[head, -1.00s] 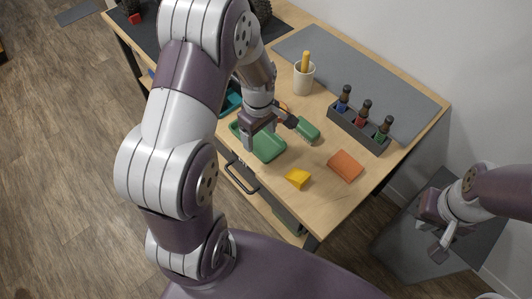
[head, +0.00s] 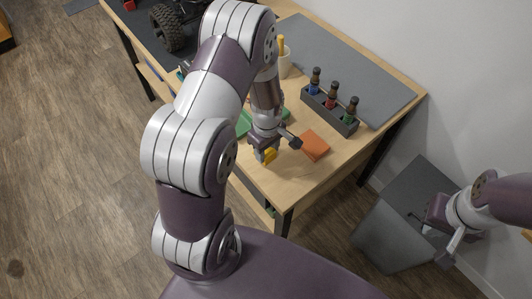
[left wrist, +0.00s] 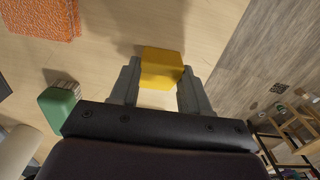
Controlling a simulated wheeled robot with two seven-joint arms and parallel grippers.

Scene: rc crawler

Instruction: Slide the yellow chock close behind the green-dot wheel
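The yellow chock (head: 269,156) is on the wooden table near its front edge. In the left wrist view the chock (left wrist: 162,67) lies between the fingertips of my left gripper (left wrist: 160,78), with a finger against each side and no clear gap. In the head view my left gripper (head: 265,150) points down over the chock and partly hides it. The crawler's black wheel (head: 167,27) shows at the upper left; no green dot is visible on it. My right gripper (head: 452,245) is at the right, away from the table; its opening is unclear.
An orange sponge (head: 313,145) lies right of the chock. A dark rack (head: 329,109) of bottles, a cup (head: 285,62) and a grey mat (head: 335,55) are farther back. A grey bin (head: 385,240) stands on the floor.

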